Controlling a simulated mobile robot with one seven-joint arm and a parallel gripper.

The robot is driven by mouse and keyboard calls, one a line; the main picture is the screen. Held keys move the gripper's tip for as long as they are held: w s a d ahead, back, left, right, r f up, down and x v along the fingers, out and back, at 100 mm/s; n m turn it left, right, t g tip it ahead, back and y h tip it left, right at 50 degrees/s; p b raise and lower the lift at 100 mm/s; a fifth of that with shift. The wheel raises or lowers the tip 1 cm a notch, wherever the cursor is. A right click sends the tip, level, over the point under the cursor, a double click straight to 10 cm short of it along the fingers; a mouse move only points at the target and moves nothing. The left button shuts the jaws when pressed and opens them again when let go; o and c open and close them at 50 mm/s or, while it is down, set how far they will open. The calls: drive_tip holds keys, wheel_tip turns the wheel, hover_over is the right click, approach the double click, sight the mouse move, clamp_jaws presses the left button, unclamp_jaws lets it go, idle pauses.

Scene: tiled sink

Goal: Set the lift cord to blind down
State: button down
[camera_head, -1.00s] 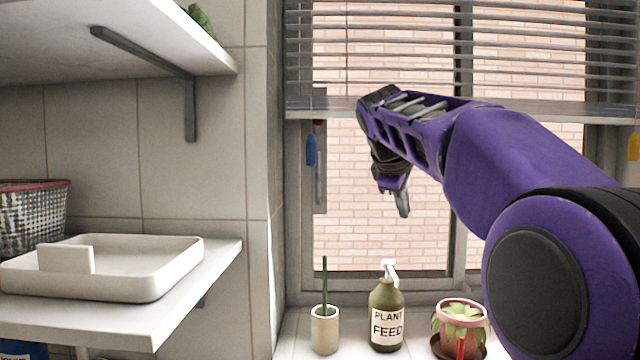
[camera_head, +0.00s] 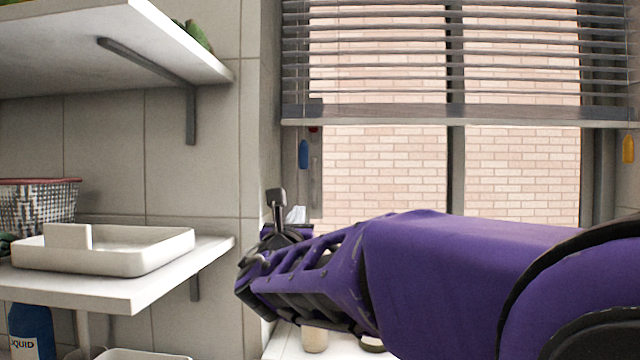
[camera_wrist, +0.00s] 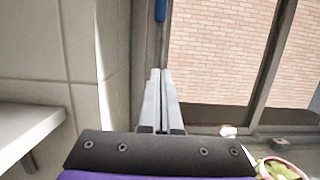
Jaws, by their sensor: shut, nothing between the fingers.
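The blind (camera_head: 450,60) hangs across the upper window, its bottom rail partway down the glass. A blue cord tassel (camera_head: 303,153) hangs at the left below the rail, and a yellow tassel (camera_head: 628,148) hangs at the right edge. Which one is the lift cord cannot be told. My gripper (camera_head: 296,213) is below the blue tassel in the head view, partly hidden by its own wrist. In the wrist view, the fingers (camera_wrist: 160,75) are shut and empty, pointing up toward the blue tassel (camera_wrist: 160,10), with a visible gap between.
A wall shelf with a white tray (camera_head: 150,262) and a basket (camera_head: 40,203) stands at the left. An upper shelf (camera_head: 110,50) juts out above. A potted plant (camera_wrist: 278,170) shows at the lower right of the wrist view. My arm covers much of the sill.

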sight(304, 154)
drive_tip(key=w+r+p, duration=0.3)
drive_tip(key=w+r, duration=0.3)
drive_tip(key=w, duration=0.3)
drive_tip(key=shift+w+r, duration=0.25)
